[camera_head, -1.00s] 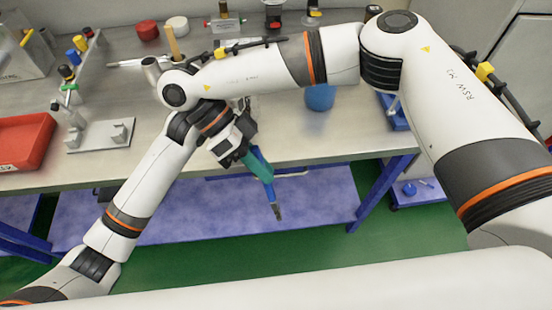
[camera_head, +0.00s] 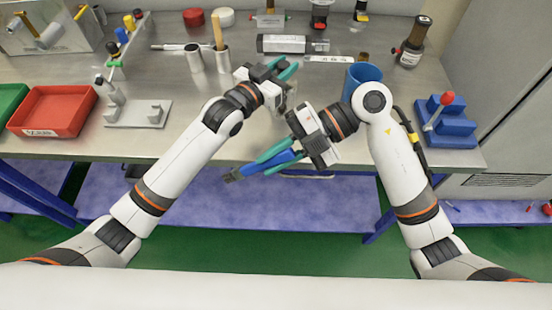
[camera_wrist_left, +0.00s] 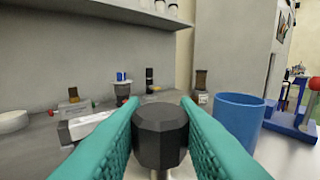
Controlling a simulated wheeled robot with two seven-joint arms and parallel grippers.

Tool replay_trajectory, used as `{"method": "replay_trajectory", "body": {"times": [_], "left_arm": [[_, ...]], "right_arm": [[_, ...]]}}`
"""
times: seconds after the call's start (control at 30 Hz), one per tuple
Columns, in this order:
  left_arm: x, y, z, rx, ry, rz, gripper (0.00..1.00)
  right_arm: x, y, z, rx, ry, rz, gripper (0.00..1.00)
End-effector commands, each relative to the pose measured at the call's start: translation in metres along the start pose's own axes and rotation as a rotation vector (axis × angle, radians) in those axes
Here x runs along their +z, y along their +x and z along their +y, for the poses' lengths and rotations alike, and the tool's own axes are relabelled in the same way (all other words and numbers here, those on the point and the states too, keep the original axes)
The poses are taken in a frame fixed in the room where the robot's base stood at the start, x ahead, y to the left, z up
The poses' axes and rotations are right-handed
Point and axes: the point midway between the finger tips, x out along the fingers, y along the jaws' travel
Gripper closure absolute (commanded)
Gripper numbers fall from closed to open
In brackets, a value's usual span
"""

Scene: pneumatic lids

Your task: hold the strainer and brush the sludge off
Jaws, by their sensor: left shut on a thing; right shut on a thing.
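My left gripper (camera_head: 287,69) is over the table, its teal fingers shut on a dark faceted cap (camera_wrist_left: 160,135) with a pale metal stem below it. This may be one end of the strainer; its mesh and any sludge are hidden. My right gripper (camera_head: 275,160) is below and to the right of the left hand in the head view. It is shut on a blue-handled tool (camera_head: 250,169), seemingly the brush, whose dark grey end points left, past the table's front edge. The tool and the left hand's piece are apart.
A blue cup (camera_head: 362,75) stands right of the left gripper, also in the left wrist view (camera_wrist_left: 240,118). A silver cylinder (camera_head: 283,44) lies behind. Two metal cups (camera_head: 194,60) stand left, one with a wooden stick. A red tray (camera_head: 55,110) is farther left.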

Motion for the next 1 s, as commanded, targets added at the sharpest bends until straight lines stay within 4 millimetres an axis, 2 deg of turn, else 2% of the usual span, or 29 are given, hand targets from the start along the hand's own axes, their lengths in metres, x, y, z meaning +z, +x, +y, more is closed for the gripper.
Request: {"method": "replay_trajectory", "body": {"times": [0.27,0.5,0.73,1.0], "left_arm": [[-0.001,0.0,0.0,0.0,-0.001,0.003,0.96],[-0.001,0.0,0.0,0.0,-0.001,0.003,0.96],[-0.001,0.0,0.0,0.0,-0.001,0.002,0.96],[-0.001,0.0,0.0,0.0,-0.001,0.002,0.96]], "right_arm": [[-0.011,-0.01,0.009,-0.474,0.16,0.364,1.0],[-0.031,-0.029,0.038,-0.776,0.185,0.624,1.0],[-0.041,-0.041,0.059,-0.89,0.169,0.729,1.0],[-0.054,-0.048,0.054,-0.906,0.162,0.744,1.0]]}}
